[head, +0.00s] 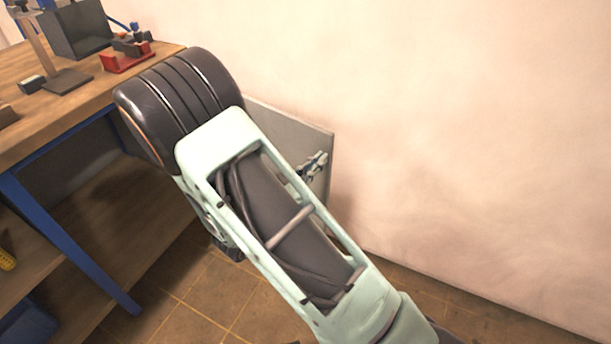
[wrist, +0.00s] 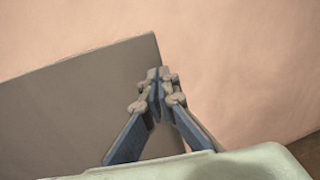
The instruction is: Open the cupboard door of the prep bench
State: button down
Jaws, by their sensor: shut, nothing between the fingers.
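A flat grey panel, which looks like the cupboard door (head: 300,134) of the prep bench (head: 88,84), stands upright beyond the bench's right end, beside the wall. My arm hides its inner side, so the hinge and cupboard opening cannot be seen. In the wrist view the door (wrist: 70,105) fills the left, with its free edge near my fingers. My gripper (head: 321,158) is in front of the door near its free edge. In the wrist view my gripper (wrist: 158,74) has its fingertips together and empty. Whether it touches the door cannot be told. No handle shows.
The bench top carries a red fixture (head: 127,58), a dark open box (head: 76,30) and a stand (head: 66,80). A blue leg (head: 72,238) and a lower wooden shelf (head: 110,220) are below. A bare wall (head: 460,130) bounds the right; tiled floor (head: 215,295) is below.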

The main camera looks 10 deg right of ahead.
jog(key=shift+w+d, duration=0.45)
jog(key=x, duration=1.6)
jog(key=shift+w+a, duration=0.35)
jog(key=shift+w, duration=0.1)
